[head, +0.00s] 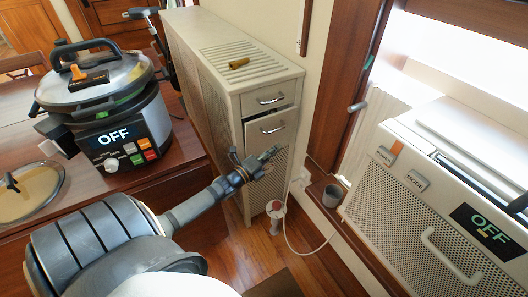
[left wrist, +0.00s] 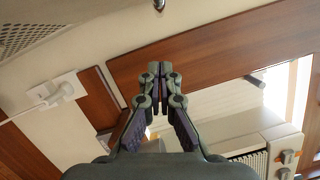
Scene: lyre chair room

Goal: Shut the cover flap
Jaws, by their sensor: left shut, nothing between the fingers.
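A pale cabinet (head: 215,98) stands at the centre of the head view. On its front, a panel with a metal handle (head: 274,128) sits below a small drawer (head: 268,100) and seems to stand slightly out at its top; I take this for the cover flap, but cannot be sure. My left gripper (head: 266,158) is shut and empty, in front of the cabinet just below that handle; I cannot tell whether it touches. In the left wrist view its closed fingers (left wrist: 158,72) point towards wood trim and wall. My right gripper is not in view.
A pressure cooker (head: 110,105) and a glass lid (head: 28,190) rest on the wooden table at left. A cream appliance (head: 430,200) reading OFF stands at right. A grey cup (head: 333,195) and a white cable (head: 290,240) are beside the cabinet.

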